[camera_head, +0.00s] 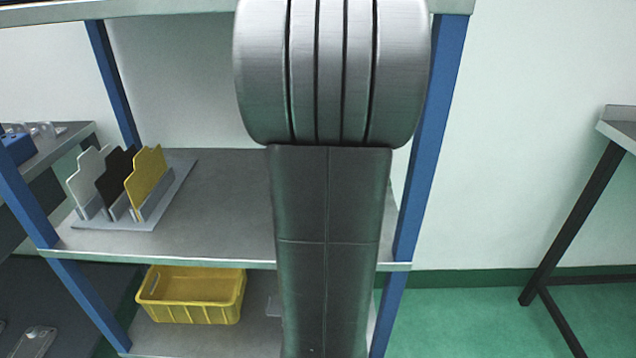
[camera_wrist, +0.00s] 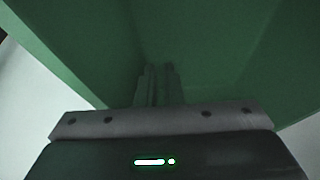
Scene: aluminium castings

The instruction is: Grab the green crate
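A large plain green surface, which I take to be the green crate (camera_wrist: 230,50), fills most of the wrist view at very close range. My gripper (camera_wrist: 160,72) shows in the wrist view with its two fingers close together, their tips against the green surface. It appears shut on a thin part of the crate, though the dim picture hides the exact contact. In the head view my arm covers the middle, and neither my gripper nor the green crate shows there.
A shelf unit (camera_head: 235,190) with blue posts stands ahead. Its middle shelf bears a holder (camera_head: 125,215) with white, black and yellow plates. A yellow crate (camera_head: 192,295) sits on the lower shelf. A table (camera_head: 622,128) stands at right, with clear green floor (camera_head: 470,315) between.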

